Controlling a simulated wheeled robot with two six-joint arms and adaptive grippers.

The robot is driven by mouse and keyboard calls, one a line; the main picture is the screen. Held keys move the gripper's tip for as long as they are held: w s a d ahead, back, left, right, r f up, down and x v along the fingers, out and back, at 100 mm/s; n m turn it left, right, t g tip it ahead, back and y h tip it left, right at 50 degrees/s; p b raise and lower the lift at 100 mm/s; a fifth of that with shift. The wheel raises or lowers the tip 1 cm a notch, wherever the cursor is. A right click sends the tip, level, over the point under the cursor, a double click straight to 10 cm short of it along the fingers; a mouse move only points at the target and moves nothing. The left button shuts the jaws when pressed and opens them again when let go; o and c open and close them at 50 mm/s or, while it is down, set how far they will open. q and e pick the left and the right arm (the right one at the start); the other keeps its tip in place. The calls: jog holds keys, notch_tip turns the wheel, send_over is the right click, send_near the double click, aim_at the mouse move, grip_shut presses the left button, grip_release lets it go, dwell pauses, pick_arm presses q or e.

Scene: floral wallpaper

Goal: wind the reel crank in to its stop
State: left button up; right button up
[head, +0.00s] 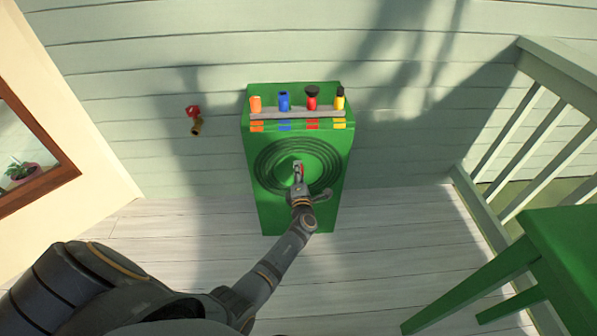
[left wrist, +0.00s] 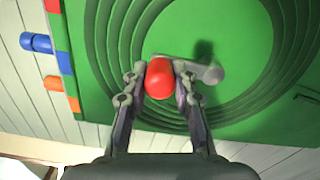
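The hose reel is a green box (head: 262,205) standing against the wall, with dark green ringed coils (head: 268,178) on its front face. A grey crank arm (left wrist: 208,72) lies across the middle of the rings in the left wrist view and ends in a red knob (left wrist: 159,78). My left gripper (left wrist: 160,80) has its two fingers on either side of the red knob, seemingly touching it. In the head view my left gripper (head: 299,185) is in front of the reel's centre and hides most of the crank. My right gripper is not in view.
Orange, blue, red and yellow-black nozzles (head: 284,101) stand in a rack on top of the box. A red-handled tap (head: 194,112) is on the wall to the left. A green table (head: 565,245) and a railing (head: 500,150) are at the right. Plank floor is clear around the box.

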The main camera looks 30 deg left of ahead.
pick_arm(q)
jog(key=o, duration=0.5)
jog(key=shift+w+d, duration=0.1)
jog(key=shift+c, duration=0.2)
jog(key=shift+s+d, duration=0.1)
jog(key=shift+s, duration=0.15)
jog(key=v, duration=0.7)
